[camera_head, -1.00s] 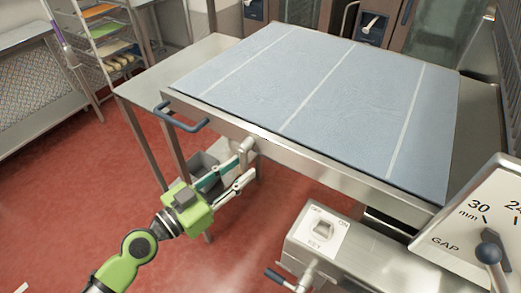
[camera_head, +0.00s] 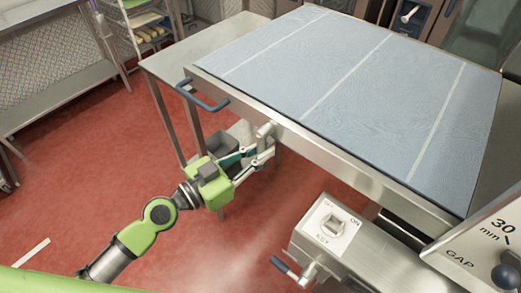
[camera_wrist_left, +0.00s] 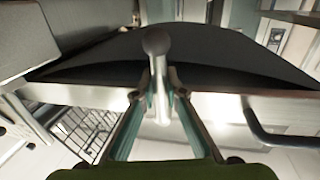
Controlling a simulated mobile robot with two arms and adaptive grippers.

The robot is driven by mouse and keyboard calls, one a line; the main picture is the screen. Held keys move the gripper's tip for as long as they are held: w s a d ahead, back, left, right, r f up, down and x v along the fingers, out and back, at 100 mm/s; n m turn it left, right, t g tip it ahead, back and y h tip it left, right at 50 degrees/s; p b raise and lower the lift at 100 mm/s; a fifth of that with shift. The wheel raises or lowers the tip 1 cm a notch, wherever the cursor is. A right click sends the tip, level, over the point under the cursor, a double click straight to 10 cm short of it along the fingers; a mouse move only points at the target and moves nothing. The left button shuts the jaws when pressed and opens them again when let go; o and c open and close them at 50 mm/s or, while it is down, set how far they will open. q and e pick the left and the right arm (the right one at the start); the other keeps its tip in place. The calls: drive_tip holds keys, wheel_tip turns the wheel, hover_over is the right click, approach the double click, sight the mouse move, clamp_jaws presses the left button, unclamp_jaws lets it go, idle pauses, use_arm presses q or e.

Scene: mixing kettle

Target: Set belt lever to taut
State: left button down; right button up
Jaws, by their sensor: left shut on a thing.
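The belt lever (camera_head: 265,131) is a short steel lever with a rounded knob, on the near side rail of the blue belt table (camera_head: 330,158). My left gripper (camera_head: 262,153) is at the lever, just below its knob. In the left wrist view the lever (camera_wrist_left: 157,62) stands nearly upright between the two fingertips (camera_wrist_left: 160,98), with its knob above them. The gripper is shut on it. The fingers partly hide the lever's lower part and pivot. I see no taut or slack marking. My right gripper is not in view.
A blue bar handle (camera_head: 207,97) sticks out from the table's left corner. A steel housing with a key switch (camera_head: 333,226) and a blue-tipped lever (camera_head: 285,266) stands at the lower right, beside a gap dial panel (camera_head: 490,240). Red floor lies open around my left arm.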

use_arm(q)
drive_tip(key=shift+s+d+n+b, duration=0.2)
drive_tip(key=shift+d+n+b, duration=0.05)
drive_tip(key=shift+n+b, duration=0.35)
drive_tip(key=shift+s+d+n+b, duration=0.25)
drive_tip(key=shift+n+b, duration=0.1)
drive_tip(key=shift+n, duration=0.25)
drive_tip(key=shift+s+d+r+n+t+h+b, duration=0.1)
drive_tip(key=shift+s+d+r+n+t, duration=0.15)
drive_tip(key=shift+n, duration=0.55)
drive_tip(key=shift+s+d+r+n+t+h+b, duration=0.1)
drive_tip(key=shift+d+r+n+t, duration=0.15)
drive_tip(key=shift+n, duration=0.55)
drive_tip(key=shift+s+d+r+n+t+h+b, duration=0.1)
drive_tip(key=shift+s+d+r+n+t, duration=0.2)
drive_tip(key=shift+n, duration=0.5)
drive_tip(key=shift+w+f, duration=0.1)
drive_tip(key=shift+f, duration=0.05)
drive_tip(key=c, duration=2.1)
unclamp_jaws()
drive_tip(key=shift+o, duration=0.3)
drive_tip(key=shift+w+d, duration=0.1)
drive_tip(key=shift+d, duration=0.05)
